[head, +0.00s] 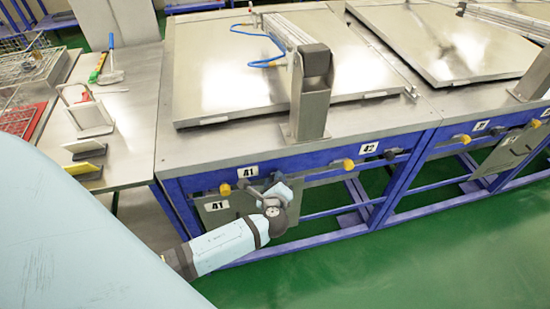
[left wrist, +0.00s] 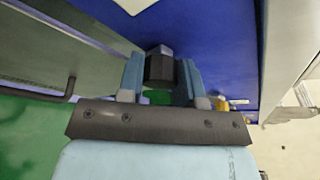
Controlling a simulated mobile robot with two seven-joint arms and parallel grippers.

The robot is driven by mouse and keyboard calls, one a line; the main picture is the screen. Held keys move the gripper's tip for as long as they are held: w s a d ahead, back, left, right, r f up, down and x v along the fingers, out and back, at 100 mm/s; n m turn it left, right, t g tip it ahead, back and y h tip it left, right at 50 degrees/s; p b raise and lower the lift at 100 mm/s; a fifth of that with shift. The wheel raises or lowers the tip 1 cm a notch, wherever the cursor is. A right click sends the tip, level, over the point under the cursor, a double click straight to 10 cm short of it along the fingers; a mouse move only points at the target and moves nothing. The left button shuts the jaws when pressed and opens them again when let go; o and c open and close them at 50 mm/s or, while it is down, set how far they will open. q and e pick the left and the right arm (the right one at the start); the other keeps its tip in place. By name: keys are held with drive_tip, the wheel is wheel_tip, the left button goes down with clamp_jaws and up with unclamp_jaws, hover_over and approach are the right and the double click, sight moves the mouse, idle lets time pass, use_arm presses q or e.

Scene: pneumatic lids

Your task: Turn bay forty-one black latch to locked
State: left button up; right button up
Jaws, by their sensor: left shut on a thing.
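Bay 41 carries a white "41" label (head: 248,171) on the blue front rail, with a grey door marked 41 (head: 216,206) below it. My left gripper (head: 284,187) is at the front of bay 41, to the right of the label. In the left wrist view its fingers (left wrist: 161,80) are closed on the black latch (left wrist: 160,68), one finger on each side. The latch is mostly hidden by my gripper in the head view, and its exact turn is hard to tell. My right gripper is not in view.
A yellow knob (head: 225,189) sits left of the label on the same rail. Bay 42 (head: 370,148) lies to the right with its own knobs. A metal lid (head: 250,65) covers the table above. Green floor (head: 400,255) is clear in front.

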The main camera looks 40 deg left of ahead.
use_arm(q)
drive_tip(key=shift+w+a+r+m+p, duration=0.15)
drive_tip(key=shift+r+m+p, duration=0.3)
drive_tip(key=shift+p, duration=0.55)
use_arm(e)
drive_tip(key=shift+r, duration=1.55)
use_arm(q)
drive_tip(key=shift+f+g, duration=0.15)
drive_tip(key=shift+g, duration=0.15)
drive_tip(key=o, duration=0.8)
drive_tip(key=shift+c, duration=0.2)
drive_tip(key=shift+o, duration=0.9)
drive_tip(key=shift+w+f, duration=0.1)
drive_tip(key=shift+f, duration=0.15)
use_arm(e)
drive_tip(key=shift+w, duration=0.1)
use_arm(q)
drive_tip(key=shift+s+d, duration=0.3)
drive_tip(key=shift+s, duration=0.1)
drive_tip(key=v, duration=1.3)
drive_tip(key=shift+b, duration=0.45)
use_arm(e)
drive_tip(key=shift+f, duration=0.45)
